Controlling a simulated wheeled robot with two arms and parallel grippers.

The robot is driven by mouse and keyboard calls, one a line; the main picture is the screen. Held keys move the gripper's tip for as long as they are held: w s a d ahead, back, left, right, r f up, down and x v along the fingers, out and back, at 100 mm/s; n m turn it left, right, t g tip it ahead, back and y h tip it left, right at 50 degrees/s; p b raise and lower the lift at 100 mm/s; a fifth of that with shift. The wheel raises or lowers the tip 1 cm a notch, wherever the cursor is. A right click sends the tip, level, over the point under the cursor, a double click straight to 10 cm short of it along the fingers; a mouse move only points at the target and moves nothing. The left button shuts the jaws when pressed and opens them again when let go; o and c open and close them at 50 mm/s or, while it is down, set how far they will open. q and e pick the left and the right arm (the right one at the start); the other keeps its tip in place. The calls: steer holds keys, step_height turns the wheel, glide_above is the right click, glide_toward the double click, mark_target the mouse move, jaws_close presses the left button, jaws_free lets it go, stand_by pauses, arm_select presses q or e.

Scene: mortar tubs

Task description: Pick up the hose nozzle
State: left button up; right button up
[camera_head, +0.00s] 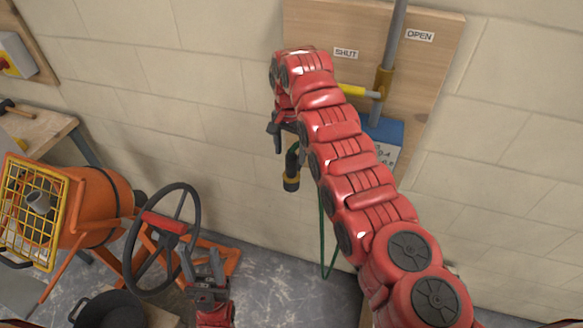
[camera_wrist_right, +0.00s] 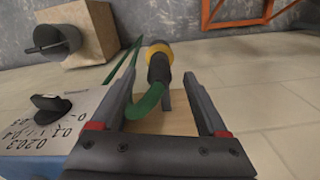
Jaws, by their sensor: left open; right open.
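The hose nozzle (camera_head: 291,172), dark with a yellow ring, hangs in front of the wall board in the head view. In the right wrist view the nozzle (camera_wrist_right: 158,70) shows between the two fingers, with its green hose curving below it. My right gripper (camera_head: 284,138) is open and empty, close to the nozzle; the right wrist view shows its fingers (camera_wrist_right: 160,82) spread on either side. I cannot tell how deep the nozzle sits between them. The red right arm hides part of the hose and board. My left gripper (camera_head: 206,276) is open and empty, low near the handwheel.
A blue box (camera_head: 384,134) with printed numbers is on the wooden board (camera_head: 433,60), beside a grey pipe with a yellow lever (camera_head: 354,91). An orange mixer (camera_head: 103,206) with a black handwheel (camera_head: 133,262) stands left.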

mark_target(291, 164)
steer(key=shift+w+f, duration=0.15)
steer(key=shift+f, duration=0.25)
steer(key=f+p, duration=0.3)
steer(key=f, duration=0.1)
steer(key=shift+d+f+p, duration=0.1)
steer(key=shift+d+p, duration=0.1)
steer(key=shift+p, duration=0.15)
steer(key=shift+f, duration=0.3)
steer(key=shift+w+f, duration=0.15)
jaws_close()
stand_by(0.4)
